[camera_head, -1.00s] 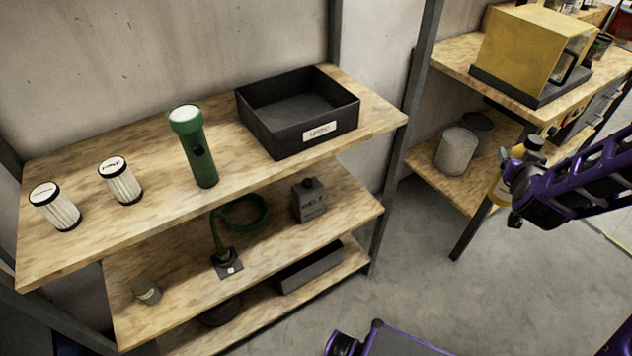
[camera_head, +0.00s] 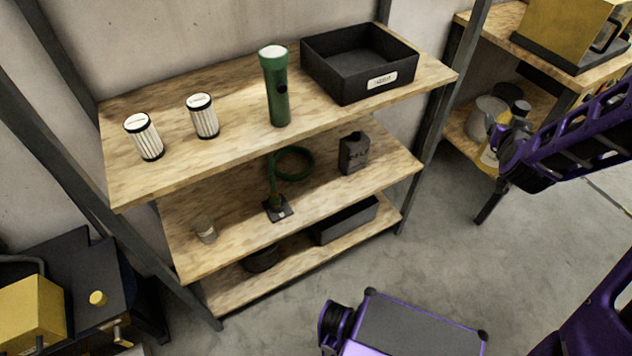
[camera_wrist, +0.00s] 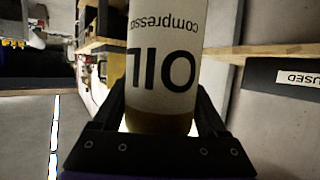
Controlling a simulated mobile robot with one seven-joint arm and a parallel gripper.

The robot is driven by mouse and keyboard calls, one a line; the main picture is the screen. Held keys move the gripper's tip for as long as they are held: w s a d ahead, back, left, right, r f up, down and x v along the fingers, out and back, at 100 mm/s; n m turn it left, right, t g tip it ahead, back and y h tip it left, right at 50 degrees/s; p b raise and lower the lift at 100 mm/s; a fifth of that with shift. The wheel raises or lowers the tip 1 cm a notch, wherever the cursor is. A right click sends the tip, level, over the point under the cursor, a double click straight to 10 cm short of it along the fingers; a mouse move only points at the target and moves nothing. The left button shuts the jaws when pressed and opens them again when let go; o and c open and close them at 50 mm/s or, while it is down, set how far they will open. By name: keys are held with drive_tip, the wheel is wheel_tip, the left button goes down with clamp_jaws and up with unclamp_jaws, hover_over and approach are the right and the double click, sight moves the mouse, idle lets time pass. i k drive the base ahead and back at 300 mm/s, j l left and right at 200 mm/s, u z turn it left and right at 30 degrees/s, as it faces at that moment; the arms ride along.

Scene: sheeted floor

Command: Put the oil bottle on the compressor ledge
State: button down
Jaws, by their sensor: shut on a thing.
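My gripper (camera_head: 503,148) is shut on the oil bottle (camera_head: 488,158) at the right of the head view, in front of the far bench. The bottle has a yellowish body and a dark cap, partly hidden by my gripper. In the wrist view the bottle (camera_wrist: 165,60) fills the middle between both fingers (camera_wrist: 163,118). Its white label reads "OIL" and "compressor", upside down in that picture. A black machine with yellow parts (camera_head: 75,290) is cut off at the lower left of the head view; I cannot tell whether it is the compressor, and no ledge is clearly identifiable.
A wooden shelf unit (camera_head: 240,115) holds two white filters, a green flashlight (camera_head: 276,90) and a black bin (camera_head: 345,85) on top. Lower shelves hold a dark canister (camera_head: 354,153) and other items. A yellow box (camera_head: 570,32) stands on the right bench. Grey floor (camera_head: 430,255) is open in front.

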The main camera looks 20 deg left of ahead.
sight(97, 273)
drive_tip(key=k+j+u, duration=0.1)
drive_tip(key=k+j, duration=0.15)
drive_tip(key=k+j+u, duration=0.15)
drive_tip(key=j, duration=0.25)
drive_tip(key=k+j+u, duration=0.1)
drive_tip(key=k+j, duration=0.25)
drive_tip(key=k+j+u, duration=0.25)
drive_tip(key=k+j, duration=0.15)
drive_tip(key=j, duration=0.35)
drive_tip(key=k+j+u, duration=0.15)
drive_tip(key=j, duration=0.25)
drive_tip(key=i, duration=0.45)
